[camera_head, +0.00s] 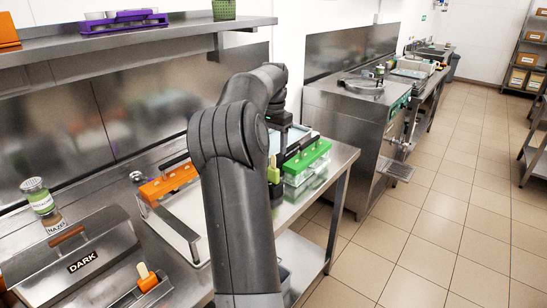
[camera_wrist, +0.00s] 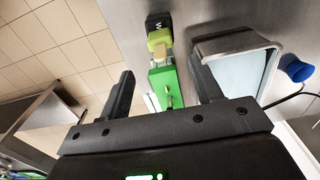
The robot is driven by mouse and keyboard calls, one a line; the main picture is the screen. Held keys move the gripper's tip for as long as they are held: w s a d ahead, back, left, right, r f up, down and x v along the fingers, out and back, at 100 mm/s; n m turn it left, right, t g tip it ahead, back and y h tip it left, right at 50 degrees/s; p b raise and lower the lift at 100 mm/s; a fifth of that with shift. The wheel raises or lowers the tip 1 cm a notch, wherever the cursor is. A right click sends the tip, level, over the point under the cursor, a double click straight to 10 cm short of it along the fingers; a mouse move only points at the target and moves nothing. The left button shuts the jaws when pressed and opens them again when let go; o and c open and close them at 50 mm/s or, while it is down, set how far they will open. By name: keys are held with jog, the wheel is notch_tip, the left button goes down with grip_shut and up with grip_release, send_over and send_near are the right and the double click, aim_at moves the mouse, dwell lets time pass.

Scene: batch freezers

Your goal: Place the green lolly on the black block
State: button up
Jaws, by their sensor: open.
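The green lolly (camera_wrist: 159,39) with its pale wooden stick shows between and beyond my fingers in the wrist view. The black block (camera_wrist: 157,20) with a white letter is directly behind it, and the lolly overlaps its edge. The lolly looks to stand on the block, but I cannot tell whether it touches. In the head view the lolly (camera_head: 273,173) is upright, stick up, just right of my arm. My gripper (camera_wrist: 163,88) is open, with fingers wide apart and nothing between the tips. In the head view my arm hides much of this area.
A green mould (camera_head: 308,160) on a clear container is right of the lolly. An orange mould (camera_head: 169,181) on a white tray is left of my arm. A steel box labelled DARK (camera_head: 78,255) is at front left. A shelf (camera_head: 150,36) hangs above. The floor at right is clear.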

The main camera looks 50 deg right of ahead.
jog(key=shift+r, duration=2.15)
jog(key=s+a+r+n+t, duration=0.15)
jog(key=a+n, duration=0.25)
jog(key=a, duration=1)
jog(key=a+r+n+t, duration=0.2)
jog(key=a+r+n, duration=0.15)
jog(key=a, duration=1.15)
jog(key=s+a+f+n, duration=0.3)
jog(key=s+a, duration=0.1)
jog(key=a, duration=0.3)
jog(key=s+a+f+n+t, duration=0.1)
jog(key=s+a+f+n, duration=0.2)
jog(key=a, duration=0.4)
jog(key=s+a+f+n+t, duration=0.1)
jog(key=s+a+f+n, duration=0.3)
jog(key=s+a, duration=0.3)
jog(key=shift+n, duration=0.25)
